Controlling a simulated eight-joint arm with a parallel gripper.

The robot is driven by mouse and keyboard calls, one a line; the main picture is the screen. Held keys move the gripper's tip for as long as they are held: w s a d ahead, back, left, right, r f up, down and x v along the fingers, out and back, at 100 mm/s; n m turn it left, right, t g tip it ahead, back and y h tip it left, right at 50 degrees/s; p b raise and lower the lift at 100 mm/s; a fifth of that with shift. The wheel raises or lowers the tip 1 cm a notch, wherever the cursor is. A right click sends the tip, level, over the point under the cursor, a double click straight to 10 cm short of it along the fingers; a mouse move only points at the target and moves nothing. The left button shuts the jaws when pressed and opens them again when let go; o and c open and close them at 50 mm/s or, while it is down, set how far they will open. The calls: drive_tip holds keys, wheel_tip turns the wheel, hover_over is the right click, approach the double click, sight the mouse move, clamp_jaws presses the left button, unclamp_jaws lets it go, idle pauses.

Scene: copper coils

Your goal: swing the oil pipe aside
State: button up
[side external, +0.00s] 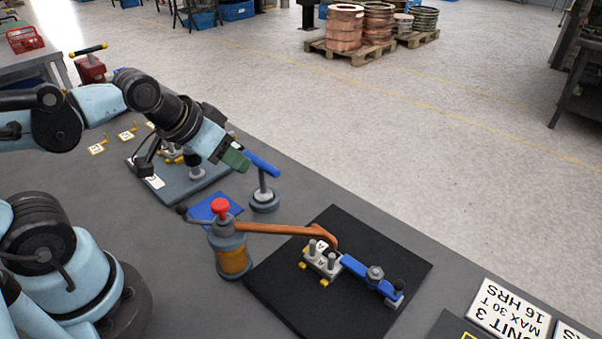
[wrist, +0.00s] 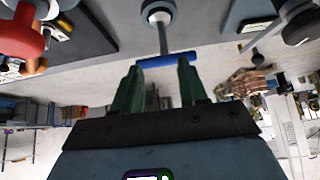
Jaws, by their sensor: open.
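The oil pipe (side external: 280,229) is a copper-coloured spout. It runs right from an oil pot (side external: 232,258) with a red knob and an orange lower band, and its bent end hangs over a small clamp block marked A (side external: 322,262). My gripper (side external: 237,160) is open, up and behind the pot, apart from the pipe. In the wrist view my green fingers (wrist: 161,72) stand apart, with a blue bar (wrist: 168,60) on a post across their tips; I cannot tell if they touch it. The red knob (wrist: 25,35) shows at upper left there.
The blue-topped post (side external: 264,193) stands on a round base behind the pot. The block and a blue lever (side external: 365,276) sit on a black plate (side external: 285,290). A grey fixture plate (side external: 190,193) lies at back left. Lettered signs (side external: 508,310) lie at front right.

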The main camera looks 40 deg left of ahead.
sight(256, 226)
drive_tip(key=c, duration=0.4)
drive_tip(key=shift+w+d+r+m+g, duration=0.2)
drive_tip(key=shift+d+r+m+g, duration=0.1)
drive_tip(key=shift+m+g, duration=0.1)
drive_tip(key=shift+c, duration=1.2)
drive_tip(key=w+d+r+m+g+h, duration=0.1)
drive_tip(key=d+r+m+g, duration=0.1)
drive_tip(key=m, duration=0.1)
drive_tip(key=w+d+r+m+g+h, duration=0.1)
drive_tip(key=r+m+g+h, duration=0.1)
drive_tip(key=m, duration=0.1)
drive_tip(key=w+d+r+m+g+h, duration=0.1)
drive_tip(key=d+r+m+g+h, duration=0.1)
drive_tip(key=m, duration=0.1)
drive_tip(key=shift+w+d+r+g, duration=0.35)
drive_tip(key=shift+w+g, duration=0.05)
clamp_jaws()
drive_tip(key=s+d+f+m, duration=0.1)
drive_tip(key=s+d+f, duration=0.2)
drive_tip(key=d+f, duration=0.4)
drive_tip(key=shift+s+d+f+m+g+h, duration=0.3)
drive_tip(key=shift+f+g, duration=0.1)
drive_tip(key=shift+f, duration=1)
